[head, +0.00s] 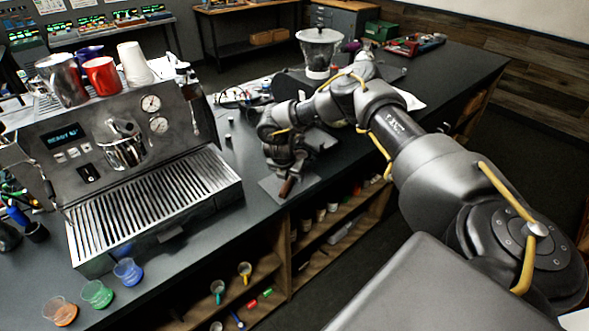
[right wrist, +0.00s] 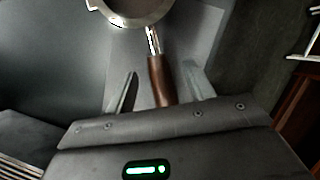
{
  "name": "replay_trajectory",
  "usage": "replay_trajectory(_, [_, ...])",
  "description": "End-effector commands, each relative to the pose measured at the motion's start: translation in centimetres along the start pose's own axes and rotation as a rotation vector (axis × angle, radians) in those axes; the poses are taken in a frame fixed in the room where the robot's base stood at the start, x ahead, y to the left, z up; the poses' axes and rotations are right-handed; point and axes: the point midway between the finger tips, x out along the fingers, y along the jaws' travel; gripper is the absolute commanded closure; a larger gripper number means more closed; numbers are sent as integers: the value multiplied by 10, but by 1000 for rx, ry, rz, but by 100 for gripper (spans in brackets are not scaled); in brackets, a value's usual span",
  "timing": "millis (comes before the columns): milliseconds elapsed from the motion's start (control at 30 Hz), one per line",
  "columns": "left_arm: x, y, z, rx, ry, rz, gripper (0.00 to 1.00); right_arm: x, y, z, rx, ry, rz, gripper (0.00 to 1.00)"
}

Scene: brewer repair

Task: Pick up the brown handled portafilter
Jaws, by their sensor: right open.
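The brown handled portafilter (right wrist: 161,82) lies on a grey mat (right wrist: 202,48) on the dark counter. Its round metal basket is at the top of the right wrist view, cut by the frame edge, and its handle points toward my gripper. My right gripper (right wrist: 158,90) is open, with one finger on each side of the brown handle and a gap visible on both sides. In the head view the brown handle (head: 287,187) shows just below my right gripper (head: 284,168), which hides most of the portafilter. My left gripper is not in view.
A large espresso machine (head: 150,197) stands to the left on the counter. Small orange, green and blue cups (head: 97,293) stand in front of it. A grinder with a clear hopper (head: 319,50) is behind my right arm. Open shelves (head: 335,232) lie below the counter edge.

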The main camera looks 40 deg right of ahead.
Motion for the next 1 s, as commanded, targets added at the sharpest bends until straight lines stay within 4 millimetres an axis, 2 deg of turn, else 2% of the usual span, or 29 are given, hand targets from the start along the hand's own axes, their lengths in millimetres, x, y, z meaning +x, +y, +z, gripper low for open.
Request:
replay_trajectory(200, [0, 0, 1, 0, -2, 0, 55, 1, 0, 0, 0, 0, 0, 46])
replay_trajectory(600, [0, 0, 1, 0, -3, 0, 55, 1, 0, 0, 0, 0, 0, 99])
replay_trajectory(1000, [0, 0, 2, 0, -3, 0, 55, 0, 0, 1, 1, -1, 0, 100])
